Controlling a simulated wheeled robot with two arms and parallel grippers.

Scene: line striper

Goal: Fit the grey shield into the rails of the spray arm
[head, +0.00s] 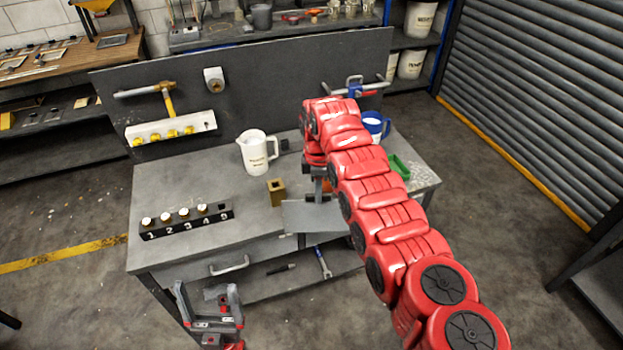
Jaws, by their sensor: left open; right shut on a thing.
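My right arm, red, reaches from the lower right over the workbench. Its gripper (318,192) points down near the bench's front edge and is shut on a flat grey plate, which looks like the shield (309,218). The plate lies roughly level at the front edge, its right part close under my arm. Small orange parts show beside the gripper. I cannot make out the spray arm or its rails; my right arm covers that part of the bench. My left gripper (207,292) is open and empty, low in front of the bench, left of the drawer handle.
On the bench (190,255) stand a black numbered block (188,222) with white-topped pieces, a white jug (257,152), a brass block (276,192), a blue mug (375,127) and a green tray (400,167). A wrench (323,262) lies on the lower shelf. The bench's left middle is clear.

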